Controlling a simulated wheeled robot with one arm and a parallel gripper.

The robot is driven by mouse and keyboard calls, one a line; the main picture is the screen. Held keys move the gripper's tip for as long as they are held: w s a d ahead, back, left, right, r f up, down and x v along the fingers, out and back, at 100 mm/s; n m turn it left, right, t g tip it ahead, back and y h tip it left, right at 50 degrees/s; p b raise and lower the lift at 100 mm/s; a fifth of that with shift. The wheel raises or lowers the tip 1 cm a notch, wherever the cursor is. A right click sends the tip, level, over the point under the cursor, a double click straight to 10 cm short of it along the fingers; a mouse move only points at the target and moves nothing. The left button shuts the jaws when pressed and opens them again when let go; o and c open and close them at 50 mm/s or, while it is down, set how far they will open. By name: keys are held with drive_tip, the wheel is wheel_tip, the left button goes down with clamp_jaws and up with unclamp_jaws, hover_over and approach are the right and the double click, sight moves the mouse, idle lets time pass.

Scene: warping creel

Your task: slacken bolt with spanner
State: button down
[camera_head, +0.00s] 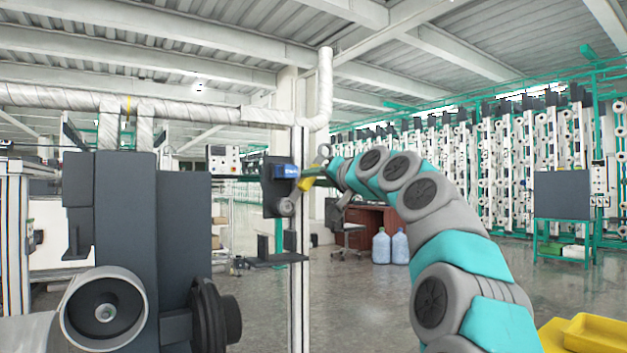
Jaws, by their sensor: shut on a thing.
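My gripper (326,172) is at the far end of my teal and grey arm, near the middle of the picture, close to the white post. It is small and partly hidden by my wrist. It is shut on a yellow piece (306,183), which looks like the spanner and points left toward a dark block (272,188) on the post. A blue part (286,171) sits on this block, just left of the yellow piece. I cannot make out the bolt, nor tell whether the spanner touches anything.
The white post (300,305) stands upright beside the block, with a dark shelf (275,260) below. A large dark machine (120,220) fills the left. Yellow trays (590,335) are at bottom right. Water bottles (381,246) stand on the floor behind. Creel racks line the right.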

drive_tip(key=shift+b+v, duration=0.45)
drive_tip(key=shift+v, duration=0.5)
drive_tip(key=shift+s+d, duration=0.3)
drive_tip(key=shift+s, duration=0.2)
